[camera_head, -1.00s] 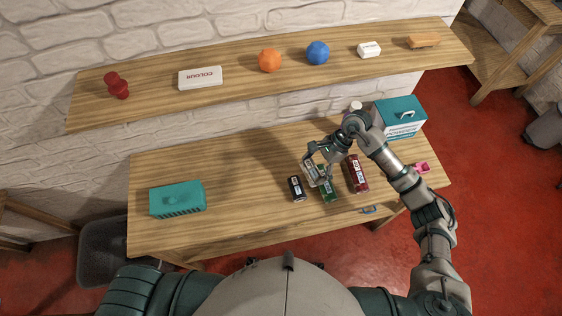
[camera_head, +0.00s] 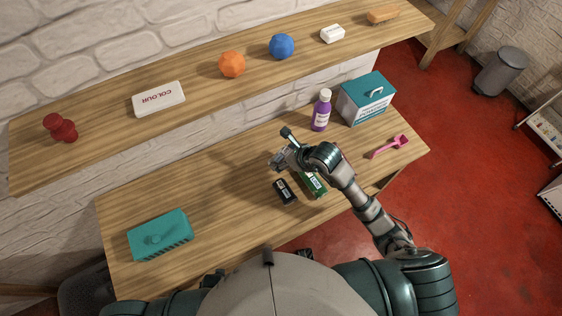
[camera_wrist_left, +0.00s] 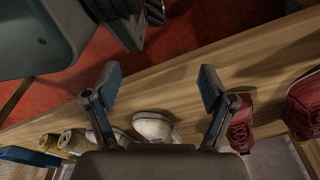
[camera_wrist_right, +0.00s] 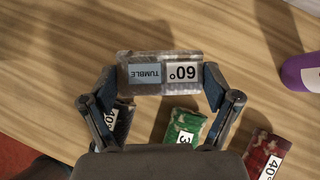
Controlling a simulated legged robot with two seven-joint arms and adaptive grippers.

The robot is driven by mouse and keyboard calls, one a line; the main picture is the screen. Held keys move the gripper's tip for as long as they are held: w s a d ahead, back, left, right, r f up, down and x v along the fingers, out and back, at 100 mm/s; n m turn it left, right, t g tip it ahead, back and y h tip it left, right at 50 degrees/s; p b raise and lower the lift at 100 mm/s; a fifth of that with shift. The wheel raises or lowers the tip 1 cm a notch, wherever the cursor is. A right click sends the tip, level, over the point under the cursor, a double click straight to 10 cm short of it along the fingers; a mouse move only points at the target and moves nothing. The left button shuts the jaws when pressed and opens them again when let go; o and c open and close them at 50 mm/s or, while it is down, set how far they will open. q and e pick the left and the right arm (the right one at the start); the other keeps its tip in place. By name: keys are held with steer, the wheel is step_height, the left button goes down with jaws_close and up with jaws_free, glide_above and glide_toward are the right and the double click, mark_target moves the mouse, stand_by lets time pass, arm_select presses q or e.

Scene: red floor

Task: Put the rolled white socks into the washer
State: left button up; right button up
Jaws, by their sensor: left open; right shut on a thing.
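My right gripper (camera_wrist_right: 160,76) is shut on a pale grey bundle (camera_wrist_right: 160,58) with labels reading "TUMBLE" and "60°". In the head view this bundle (camera_head: 279,161) is held over the wooden table, partly behind the gripper (camera_head: 285,156). I cannot tell for sure that it is the rolled white socks. No washer is recognisable in any view. My left gripper (camera_wrist_left: 158,80) is open and empty in the left wrist view, beside a wooden board edge; it is out of the head view.
A black bundle (camera_head: 285,191), green bundle (camera_head: 315,184) and red bundle (camera_wrist_right: 265,153) lie near the right gripper. A purple bottle (camera_head: 321,111), teal-white box (camera_head: 366,101), pink scoop (camera_head: 390,146) and teal basket (camera_head: 160,238) stand around. Shoes (camera_wrist_left: 153,127) show below the left gripper.

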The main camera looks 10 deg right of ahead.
steer(key=f, duration=0.2)
steer(key=d+f, duration=0.1)
steer(key=f, duration=0.1)
steer(key=shift+w, duration=0.1)
steer(key=o, duration=0.9)
steer(key=shift+c, duration=0.2)
steer(key=shift+o, duration=0.8)
steer(key=shift+a, duration=0.3)
steer(key=shift+r, duration=0.15)
